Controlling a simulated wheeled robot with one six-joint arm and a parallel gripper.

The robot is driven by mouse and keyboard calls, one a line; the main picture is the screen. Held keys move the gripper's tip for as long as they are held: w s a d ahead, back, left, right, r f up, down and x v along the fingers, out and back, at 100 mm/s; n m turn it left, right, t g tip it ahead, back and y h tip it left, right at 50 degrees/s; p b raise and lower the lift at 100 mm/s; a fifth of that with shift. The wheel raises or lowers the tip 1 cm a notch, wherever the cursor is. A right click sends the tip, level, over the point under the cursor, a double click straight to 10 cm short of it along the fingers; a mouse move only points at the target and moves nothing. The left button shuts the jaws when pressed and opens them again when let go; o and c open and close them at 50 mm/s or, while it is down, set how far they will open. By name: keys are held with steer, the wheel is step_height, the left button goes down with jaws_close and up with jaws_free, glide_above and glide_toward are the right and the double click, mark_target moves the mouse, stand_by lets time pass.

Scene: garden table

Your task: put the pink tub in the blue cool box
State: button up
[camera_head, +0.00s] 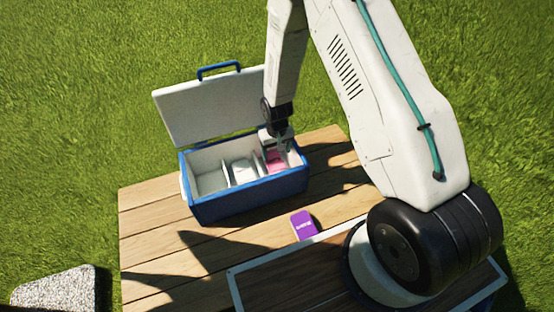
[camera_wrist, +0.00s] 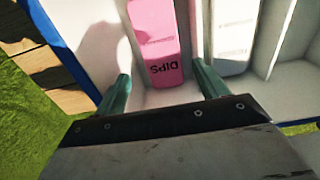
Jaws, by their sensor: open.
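The pink tub (camera_head: 274,162), lettered "DIPS", is inside the blue cool box (camera_head: 250,194), in its right-hand compartment. It also shows in the wrist view (camera_wrist: 158,38), with its lettered end towards my gripper. The cool box stands on the wooden table with its white lid open. My gripper (camera_head: 279,147) is over the right-hand compartment. In the wrist view its two green fingers (camera_wrist: 162,75) are spread apart, with the tub beyond the gap between them and no finger seen touching it. Part of the tub is cut off by the top of the wrist view.
A white tub (camera_head: 243,171) lies in the middle compartment, beyond a thin divider. The left compartment looks empty. The raised lid (camera_head: 210,105) stands behind the box. A purple packet (camera_head: 304,225) lies on the table (camera_head: 150,222) in front. The table's left part is clear.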

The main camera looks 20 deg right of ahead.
steer(key=s+d+r, duration=0.1)
steer(key=s+r, duration=0.2)
steer(key=r, duration=0.8)
steer(key=s+r, duration=0.2)
steer(key=r, duration=0.9)
steer(key=s+d+r, duration=0.1)
steer(key=s+r, duration=0.2)
steer(key=r, duration=0.8)
steer(key=s+r, duration=0.6)
steer(key=s, duration=0.5)
steer(key=s+d+r+t, duration=0.1)
steer(key=s+r, duration=0.6)
steer(key=s, duration=0.5)
steer(key=shift+r, duration=0.3)
steer(key=shift+d, duration=0.1)
